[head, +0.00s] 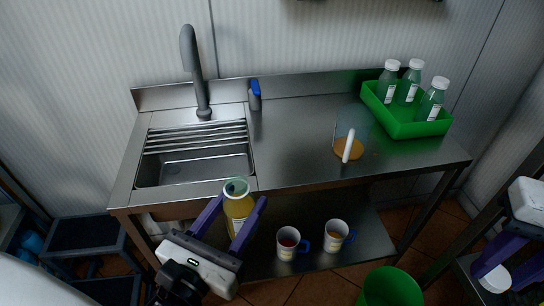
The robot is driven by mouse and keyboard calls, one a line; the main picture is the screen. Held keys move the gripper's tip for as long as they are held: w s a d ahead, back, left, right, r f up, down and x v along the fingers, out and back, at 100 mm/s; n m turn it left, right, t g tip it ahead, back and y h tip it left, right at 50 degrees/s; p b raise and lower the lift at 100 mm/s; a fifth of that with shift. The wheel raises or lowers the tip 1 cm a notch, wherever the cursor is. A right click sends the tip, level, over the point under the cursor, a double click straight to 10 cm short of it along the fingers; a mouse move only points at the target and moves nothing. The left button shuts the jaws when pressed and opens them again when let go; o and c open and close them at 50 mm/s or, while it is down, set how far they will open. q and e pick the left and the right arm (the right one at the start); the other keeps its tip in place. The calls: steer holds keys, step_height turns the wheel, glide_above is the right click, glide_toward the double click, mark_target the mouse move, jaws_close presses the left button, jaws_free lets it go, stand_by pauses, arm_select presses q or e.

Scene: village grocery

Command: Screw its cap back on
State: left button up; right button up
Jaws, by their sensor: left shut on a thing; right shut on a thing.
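A clear bottle (239,210) with yellow content and a pale label stands roughly upright in my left gripper (232,218), whose purple fingers are shut on its sides. Its greenish open mouth faces up, and no cap is on it. The bottle is in front of the sink counter's front edge. A white cap (495,279) is at the lower right, held at the fingertips of my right gripper (505,272), which is shut on it. The cap is far to the right of the bottle and lower in the picture. The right gripper is partly cut off by the picture's edge.
The steel counter (300,150) has a sink (195,165) and tap (192,70). A green crate (405,128) holds three white-capped bottles. A clear vessel (348,150) with orange content stands mid-counter. Two mugs (288,243) (337,236) are on the lower shelf; a green bin (390,288) stands in front.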

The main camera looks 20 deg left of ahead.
arm_select(q)
steer(key=w+d+m+g+h, duration=0.2)
steer(key=d+m+h, duration=0.2)
steer(key=d, duration=0.3)
steer(key=w+d+r+m+g+h, duration=0.1)
steer(key=w+d+m+g+h, duration=0.1)
steer(key=d+m+h, duration=0.2)
steer(key=d+h, duration=0.3)
steer(key=d, duration=0.1)
steer(key=shift+h, duration=0.3)
steer(key=shift+r, duration=0.1)
arm_select(e)
steer(key=w+a+r+n, duration=0.1)
steer(key=a+r, duration=0.5)
steer(key=a, duration=0.7)
steer(key=w+a+r+n, duration=0.1)
steer(key=a+r, duration=0.5)
steer(key=a, duration=0.7)
steer(key=shift+r+n, duration=0.15)
steer(key=shift+n, duration=0.55)
steer(key=shift+f, duration=2)
